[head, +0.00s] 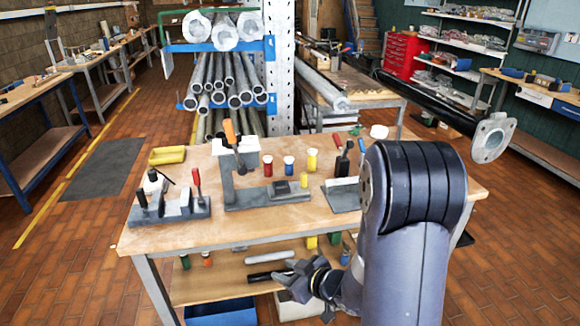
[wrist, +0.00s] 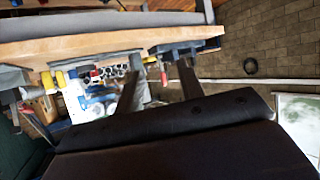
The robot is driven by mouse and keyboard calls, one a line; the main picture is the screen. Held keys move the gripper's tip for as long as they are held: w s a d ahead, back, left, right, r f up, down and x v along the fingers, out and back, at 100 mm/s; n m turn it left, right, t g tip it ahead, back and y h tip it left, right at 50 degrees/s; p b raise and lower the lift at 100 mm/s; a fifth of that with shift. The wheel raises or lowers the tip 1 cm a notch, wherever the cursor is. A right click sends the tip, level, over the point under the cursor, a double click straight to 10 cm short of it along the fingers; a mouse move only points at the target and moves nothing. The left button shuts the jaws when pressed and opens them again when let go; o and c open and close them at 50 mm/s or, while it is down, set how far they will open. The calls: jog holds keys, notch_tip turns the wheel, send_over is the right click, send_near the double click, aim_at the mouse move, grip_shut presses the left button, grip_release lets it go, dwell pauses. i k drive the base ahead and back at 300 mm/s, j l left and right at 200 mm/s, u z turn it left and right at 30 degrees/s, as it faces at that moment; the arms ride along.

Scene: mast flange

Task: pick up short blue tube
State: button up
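A short blue tube (head: 289,165) with a pale top stands upright on the workbench, between a short red tube (head: 267,168) and a short yellow tube (head: 312,161). My gripper (head: 285,273) is low in front of the bench, below the tabletop and near the lower shelf, well apart from the blue tube. In the wrist view its two fingers (wrist: 158,68) are spread with nothing held between them. Small blue and yellow shapes show at the left of the wrist view; I cannot tell whether one is this tube.
The workbench top (head: 240,232) carries grey fixtures with upright tools, including an orange-handled one (head: 230,132). The lower shelf (head: 225,278) holds tubes and small coloured pieces. A blue bin (head: 222,312) stands below. Racked pipes (head: 215,80) are behind. The bench's front strip is clear.

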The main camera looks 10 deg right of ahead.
aim_at(289, 168)
jog(key=i+l, duration=1.25)
jog(key=i+j, duration=0.3)
jog(key=i, duration=0.2)
